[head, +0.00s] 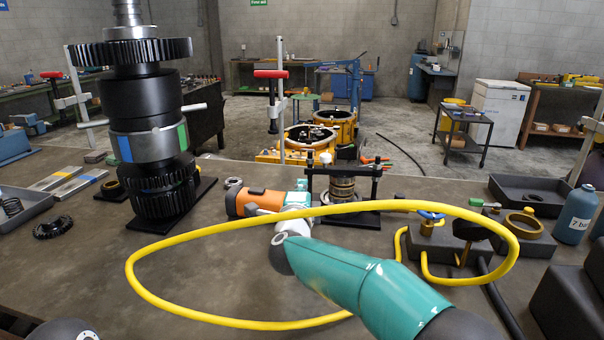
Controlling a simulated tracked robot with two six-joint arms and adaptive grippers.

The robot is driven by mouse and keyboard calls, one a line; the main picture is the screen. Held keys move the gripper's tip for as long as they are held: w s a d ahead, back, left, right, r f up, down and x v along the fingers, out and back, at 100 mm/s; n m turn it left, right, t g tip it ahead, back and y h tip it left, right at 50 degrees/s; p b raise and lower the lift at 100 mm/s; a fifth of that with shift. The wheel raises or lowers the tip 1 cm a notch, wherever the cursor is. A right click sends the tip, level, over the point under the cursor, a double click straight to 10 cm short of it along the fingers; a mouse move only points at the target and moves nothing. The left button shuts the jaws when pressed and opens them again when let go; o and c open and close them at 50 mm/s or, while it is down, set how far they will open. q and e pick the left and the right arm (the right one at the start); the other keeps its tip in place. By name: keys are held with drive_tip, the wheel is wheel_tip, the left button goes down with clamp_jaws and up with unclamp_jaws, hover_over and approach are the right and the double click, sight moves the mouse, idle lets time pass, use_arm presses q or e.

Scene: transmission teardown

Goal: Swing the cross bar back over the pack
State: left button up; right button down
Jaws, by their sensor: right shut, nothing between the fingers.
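The pack (342,190) is a stack of tan and dark rings in a small black stand, at the middle of the bench. The dark cross bar (347,170) lies level between the two posts, above the pack as seen from here. My right arm reaches in from the lower right. My right gripper (320,197) is shut and empty near the stand's left post; its fingers are small and partly hidden, and I cannot tell whether they touch anything. My left gripper is out of view.
A yellow hose (160,300) loops widely around my right arm. A tall gear shaft (145,105) stands to the left. Dark trays (530,190), a tan ring (523,222) and a blue bottle (574,215) are at the right. The front left bench is mostly clear.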

sight(306, 174)
drive_tip(key=shift+w+d+p, duration=0.15)
drive_tip(key=shift+w+p, duration=0.3)
drive_tip(key=shift+w, duration=0.75)
drive_tip(key=shift+w+d+p, duration=0.15)
drive_tip(key=shift+w+p, duration=0.25)
drive_tip(key=shift+w, duration=0.75)
drive_tip(key=shift+d, duration=0.1)
